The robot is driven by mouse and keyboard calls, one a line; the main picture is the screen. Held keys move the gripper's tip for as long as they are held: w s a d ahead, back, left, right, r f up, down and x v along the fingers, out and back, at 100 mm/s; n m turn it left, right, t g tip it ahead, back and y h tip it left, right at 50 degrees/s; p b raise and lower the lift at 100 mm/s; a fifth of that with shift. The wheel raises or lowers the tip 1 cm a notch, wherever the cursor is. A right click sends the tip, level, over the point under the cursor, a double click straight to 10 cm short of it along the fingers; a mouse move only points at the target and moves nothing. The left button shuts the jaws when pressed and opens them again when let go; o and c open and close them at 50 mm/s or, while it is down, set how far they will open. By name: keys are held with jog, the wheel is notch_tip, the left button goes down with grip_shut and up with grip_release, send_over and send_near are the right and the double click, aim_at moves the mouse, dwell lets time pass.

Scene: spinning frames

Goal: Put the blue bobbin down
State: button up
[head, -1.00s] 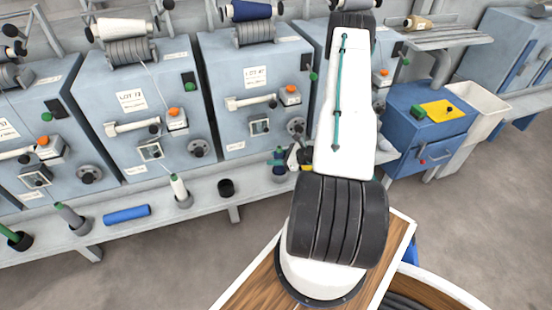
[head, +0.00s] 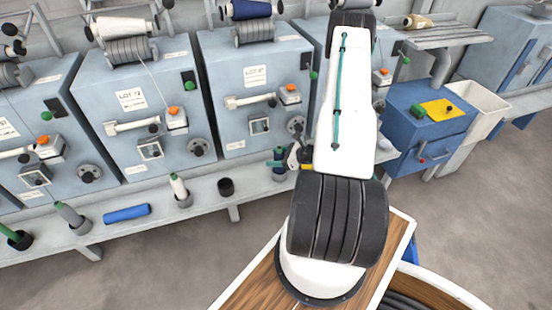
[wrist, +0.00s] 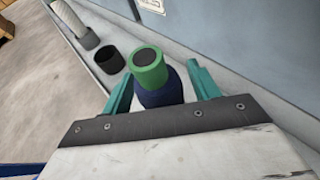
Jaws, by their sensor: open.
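The blue bobbin (wrist: 158,88) has dark blue yarn on a tube with a bright green top. In the wrist view it stands between the two teal fingers of my gripper (wrist: 162,92), which are open, with a visible gap at the right finger. In the head view the bobbin (head: 279,173) is upright at the grey ledge below the machines, partly covered by my gripper (head: 281,160). Its foot is hidden, so I cannot tell exactly what it rests in.
On the ledge (head: 245,196) stand an empty black cup (head: 226,187) and a white bobbin (head: 179,188) in a grey holder. A blue cylinder (head: 127,213) lies farther left. Blue-grey machines (head: 255,95) rise close behind the ledge. A blue box (head: 425,125) stands to the right.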

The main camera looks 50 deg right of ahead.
jog(key=v, duration=1.2)
jog(key=w+a+r+n+g+y, duration=0.3)
jog(key=w+a+r+n+g, duration=0.2)
jog(key=a+r+n, duration=0.6)
jog(key=w+a+r+n+g+y, duration=0.2)
jog(key=w+a+r+n+g, duration=0.25)
jog(key=a+r, duration=0.8)
jog(key=s+a+r+n+g+h, duration=0.2)
jog(key=s+a+r+n, duration=0.15)
jog(key=r, duration=0.35)
jog(key=s+a+r+n+g+h, duration=0.1)
jog(key=s+a+r+n+g, duration=0.1)
jog(key=a+r+n, duration=0.3)
jog(key=s+a+r+n+t+h, duration=0.1)
jog(key=s+a+r+n+h, duration=0.1)
jog(key=s, duration=0.4)
jog(key=s+a+r+n+t+h, duration=0.1)
jog(key=s+a+r+n+h, duration=0.2)
jog(key=s+r+n, duration=0.3)
jog(key=shift+s+h, duration=0.75)
jog(key=shift+h, duration=0.05)
jog(key=shift+a, duration=0.1)
